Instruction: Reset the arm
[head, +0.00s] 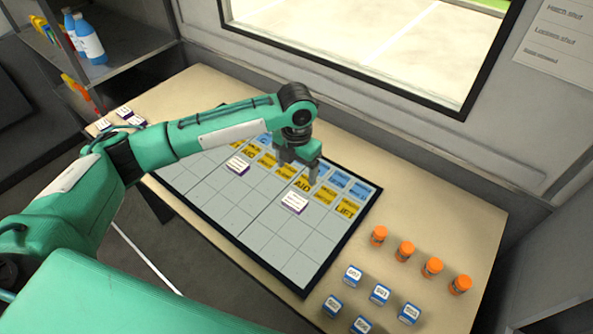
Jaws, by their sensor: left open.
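My left arm (205,132) is green with grey joints and reaches in from the left, out over the table. Its gripper (297,172) points down above the upper part of the gridded board (215,203), over the row of yellow labels. The jaws are open and I see nothing between them. The fingers and wrist hide some labels behind them. My right gripper is not in view.
Several orange-capped bottles (405,251) and blue-white boxes (380,293) stand at right. A shelf (125,45) holds blue bottles. A window (385,40) is behind. The table's far-right corner is clear.

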